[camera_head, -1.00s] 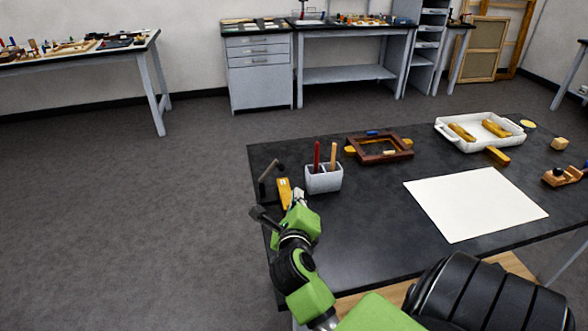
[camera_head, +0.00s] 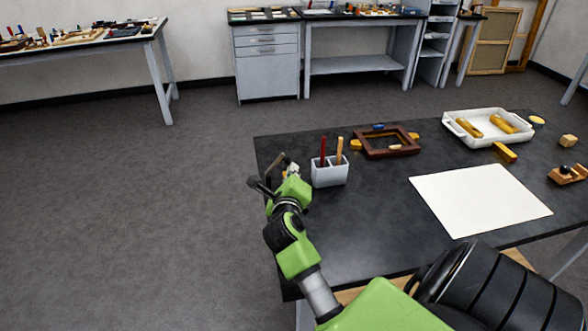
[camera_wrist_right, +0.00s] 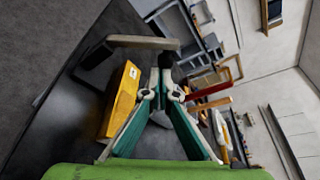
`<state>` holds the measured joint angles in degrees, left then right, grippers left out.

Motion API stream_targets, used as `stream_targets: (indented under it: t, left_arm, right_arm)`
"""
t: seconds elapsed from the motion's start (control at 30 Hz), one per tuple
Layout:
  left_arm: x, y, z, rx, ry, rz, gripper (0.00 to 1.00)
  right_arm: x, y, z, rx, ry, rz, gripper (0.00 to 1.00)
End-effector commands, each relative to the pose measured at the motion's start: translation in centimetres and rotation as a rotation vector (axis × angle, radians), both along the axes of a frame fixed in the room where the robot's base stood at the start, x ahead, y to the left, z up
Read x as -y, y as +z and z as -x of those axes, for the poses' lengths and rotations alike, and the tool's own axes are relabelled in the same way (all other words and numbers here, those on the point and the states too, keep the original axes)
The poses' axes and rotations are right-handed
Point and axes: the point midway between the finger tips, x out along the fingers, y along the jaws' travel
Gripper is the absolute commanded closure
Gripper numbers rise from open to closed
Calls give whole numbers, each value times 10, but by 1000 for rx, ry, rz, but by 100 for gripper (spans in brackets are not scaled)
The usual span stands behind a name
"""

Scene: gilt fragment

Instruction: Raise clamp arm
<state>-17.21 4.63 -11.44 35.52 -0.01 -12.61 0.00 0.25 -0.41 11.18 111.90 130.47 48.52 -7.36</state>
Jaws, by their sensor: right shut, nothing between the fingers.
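The clamp arm (camera_wrist_right: 140,42), a grey-brown bar with a dark end, crosses the upper left of the right wrist view. In the head view the clamp (camera_head: 276,163) stands at the table's left edge, partly hidden by my right gripper. My right gripper (camera_wrist_right: 160,77) is shut and empty, its fingertips just below the bar's dark end; I cannot tell whether they touch it. In the head view the gripper (camera_head: 292,171) is at the table's left side. A yellow block (camera_wrist_right: 120,102) lies left of the fingers. My left gripper is not in view.
A grey holder (camera_head: 329,176) with a red and a tan handle stands just right of the gripper. Farther right are a wooden frame (camera_head: 386,152), a white tray (camera_head: 478,141) with yellow pieces, and a white sheet (camera_head: 480,203). The table's left edge is close by.

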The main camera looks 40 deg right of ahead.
Motion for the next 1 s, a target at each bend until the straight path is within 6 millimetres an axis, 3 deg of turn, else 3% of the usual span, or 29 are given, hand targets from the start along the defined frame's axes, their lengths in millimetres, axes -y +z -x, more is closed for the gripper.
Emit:
stream_targets:
  t: [0.4,1.0]
  left_arm:
    - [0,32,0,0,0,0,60]
    - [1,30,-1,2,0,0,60]
  right_arm:
    - [-9,16,-5,-70,1,112,100]
    - [-11,9,-8,-79,2,128,100]
